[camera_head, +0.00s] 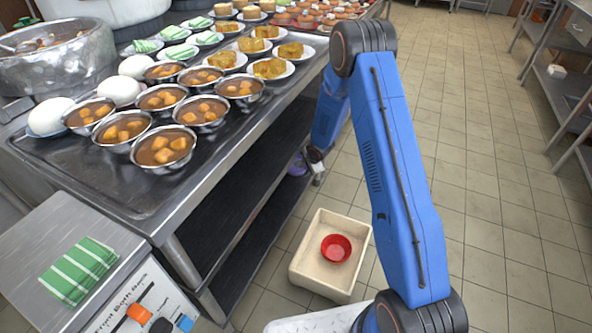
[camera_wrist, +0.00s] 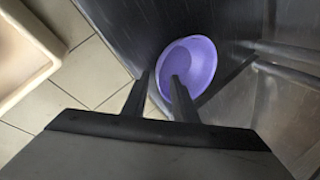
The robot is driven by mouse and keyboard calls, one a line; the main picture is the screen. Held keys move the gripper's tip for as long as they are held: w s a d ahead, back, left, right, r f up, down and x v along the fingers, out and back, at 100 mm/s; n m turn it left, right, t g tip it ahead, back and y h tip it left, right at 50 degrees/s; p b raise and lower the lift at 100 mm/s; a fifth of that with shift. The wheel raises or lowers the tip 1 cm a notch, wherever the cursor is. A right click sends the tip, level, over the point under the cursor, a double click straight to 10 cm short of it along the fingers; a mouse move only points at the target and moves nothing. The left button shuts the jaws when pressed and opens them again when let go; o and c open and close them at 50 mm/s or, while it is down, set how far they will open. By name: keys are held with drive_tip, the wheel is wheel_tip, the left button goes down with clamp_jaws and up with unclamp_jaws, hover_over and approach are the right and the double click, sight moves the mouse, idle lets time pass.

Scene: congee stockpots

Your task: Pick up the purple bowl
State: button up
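The purple bowl (camera_head: 297,166) shows in the head view as a small purple patch at the edge of the lower shelf under the steel counter, partly hidden by my gripper (camera_head: 318,177). In the wrist view the purple bowl (camera_wrist: 200,58) sits on a dark metal surface with its inside towards the camera. My gripper (camera_wrist: 160,77) has its two fingers apart. One finger overlaps the bowl's inside and the other is outside its near-left rim, so the rim appears between them. I cannot tell whether either finger touches it.
A cream bin (camera_head: 322,278) holding a red bowl (camera_head: 336,248) stands on the tiled floor beside the counter. Metal legs and bars (camera_wrist: 285,72) stand close to the bowl on the right. The counter (camera_head: 150,200) above carries several bowls and plates of food. The right aisle floor is clear.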

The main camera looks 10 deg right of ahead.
drive_tip(key=x, duration=0.3)
drive_tip(key=shift+w+f, duration=0.15)
drive_tip(key=shift+f, duration=0.05)
clamp_jaws()
drive_tip(key=shift+r, duration=0.15)
